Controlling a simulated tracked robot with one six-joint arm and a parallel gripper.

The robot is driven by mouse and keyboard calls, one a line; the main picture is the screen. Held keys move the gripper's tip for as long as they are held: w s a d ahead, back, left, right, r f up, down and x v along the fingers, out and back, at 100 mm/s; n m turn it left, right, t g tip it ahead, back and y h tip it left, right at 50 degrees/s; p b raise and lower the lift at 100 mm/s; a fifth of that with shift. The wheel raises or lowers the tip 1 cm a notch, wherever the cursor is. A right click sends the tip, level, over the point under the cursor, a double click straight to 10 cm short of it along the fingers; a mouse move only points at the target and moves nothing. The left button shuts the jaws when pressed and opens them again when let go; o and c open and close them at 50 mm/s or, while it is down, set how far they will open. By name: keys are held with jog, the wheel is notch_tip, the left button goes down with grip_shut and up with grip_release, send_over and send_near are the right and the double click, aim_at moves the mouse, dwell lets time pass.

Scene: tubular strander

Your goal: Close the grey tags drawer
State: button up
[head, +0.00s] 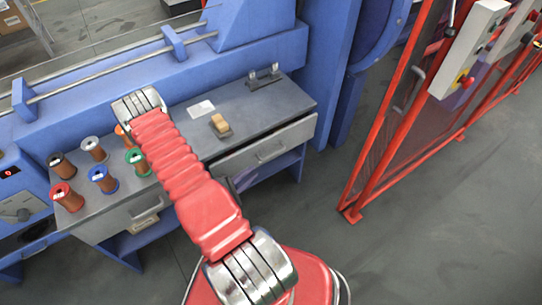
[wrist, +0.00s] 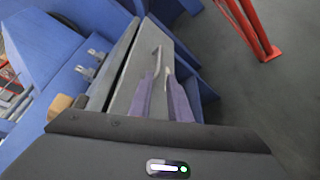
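A grey drawer with a bar handle (head: 268,154) sits under the right part of the grey bench top. No label is readable on it. Its pale front (wrist: 133,88) and handle (wrist: 157,52) also show in the wrist view, with a dark line between front and bench top. I cannot tell how far it stands out. My gripper (wrist: 161,74) has its two purple fingers a little apart, with the tips at the near end of the handle; contact is unclear. In the head view my arm mostly hides the gripper. A second grey drawer front (head: 112,222) is at the left.
Several coloured spools, including a red one (head: 64,196), stand on the bench's left end. A wooden-topped block (head: 220,125) and a white card (head: 201,109) lie farther right. A red mesh fence (head: 385,150) stands right; the floor between is clear.

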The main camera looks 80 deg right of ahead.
aim_at(271, 155)
jog(key=shift+d, duration=0.15)
jog(key=shift+x, duration=6.8)
grip_shut()
